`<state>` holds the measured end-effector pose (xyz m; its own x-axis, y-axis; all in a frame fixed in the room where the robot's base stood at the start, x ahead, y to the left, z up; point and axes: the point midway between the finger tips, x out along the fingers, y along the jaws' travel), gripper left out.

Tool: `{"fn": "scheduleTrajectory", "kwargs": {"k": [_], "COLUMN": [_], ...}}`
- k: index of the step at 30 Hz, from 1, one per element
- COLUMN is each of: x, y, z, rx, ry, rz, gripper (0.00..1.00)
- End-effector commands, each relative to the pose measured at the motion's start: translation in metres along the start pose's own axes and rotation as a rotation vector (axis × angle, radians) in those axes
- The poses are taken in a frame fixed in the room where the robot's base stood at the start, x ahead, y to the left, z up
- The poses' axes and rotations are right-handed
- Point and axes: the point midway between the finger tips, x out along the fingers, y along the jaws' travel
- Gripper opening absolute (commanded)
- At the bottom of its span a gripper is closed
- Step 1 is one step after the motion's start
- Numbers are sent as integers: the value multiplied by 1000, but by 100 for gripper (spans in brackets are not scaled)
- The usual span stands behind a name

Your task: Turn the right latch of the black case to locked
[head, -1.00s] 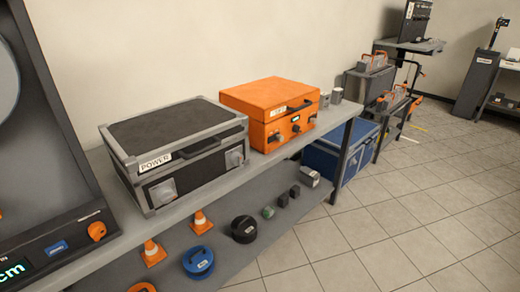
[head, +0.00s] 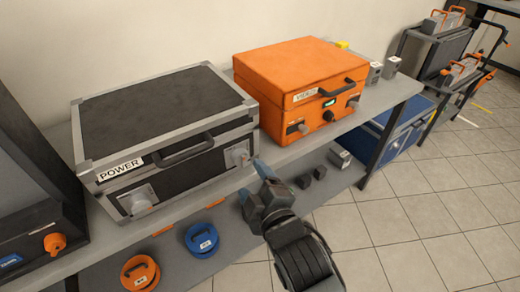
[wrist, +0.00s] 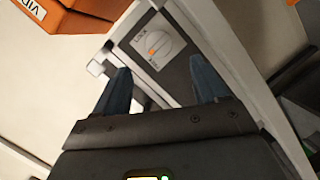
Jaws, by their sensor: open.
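The black case (head: 160,112) with grey edges and a "POWER" label stands shut on the bench. Its right latch (head: 238,154) is a round knob on a light plate at the right of the front face. In the wrist view, the right latch (wrist: 160,42) shows its knob, a small orange mark and lettering on the plate. The left latch (head: 136,201) sits near the front's other end. My gripper (head: 254,181) is open and empty, just in front of the right latch. In the wrist view, the fingers (wrist: 162,84) stand apart on either side below the latch, not touching its knob.
An orange case (head: 300,80) stands close to the right of the black case. The case's handle (head: 185,150) sticks out between the latches. A lower shelf holds a blue round thing (head: 202,239) and an orange one (head: 140,272). Tiled floor lies free at the right.

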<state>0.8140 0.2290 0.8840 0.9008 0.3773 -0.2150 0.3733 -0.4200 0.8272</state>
Motion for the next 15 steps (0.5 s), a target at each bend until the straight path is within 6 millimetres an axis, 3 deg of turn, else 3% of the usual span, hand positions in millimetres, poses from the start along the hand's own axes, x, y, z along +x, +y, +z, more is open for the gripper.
{"fn": "scheduleTrajectory", "kwargs": {"k": [15], "x": [66], "y": [1], "z": [-2], "rx": [-3], "ry": [1], "rz": [-1], "gripper": [72]}}
